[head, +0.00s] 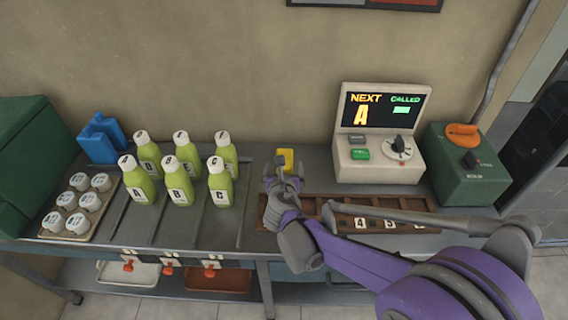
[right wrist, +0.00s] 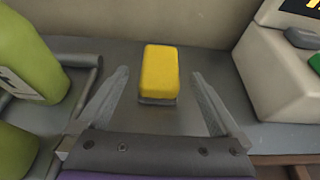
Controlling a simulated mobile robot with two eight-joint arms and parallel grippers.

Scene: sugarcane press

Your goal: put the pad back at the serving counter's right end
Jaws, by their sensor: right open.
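The pad (head: 286,157) is a small yellow block with a dark grey underside. It rests on the grey counter (head: 262,172) near the back wall, between the green bottles and the display machine. In the right wrist view the pad (right wrist: 160,68) lies ahead, between the two finger lines. My right gripper (head: 282,168) is open, with one finger on each side of the pad and a visible gap to each. Its hand partly hides the pad in the head view. My left gripper is in neither view.
Several green lettered bottles (head: 177,182) stand left of the pad. The display machine (head: 380,135) and a green box (head: 468,165) stand to the right. A brown tray with number tiles (head: 318,205) lies in front, under my right arm. White-lidded cups (head: 78,202) are at left.

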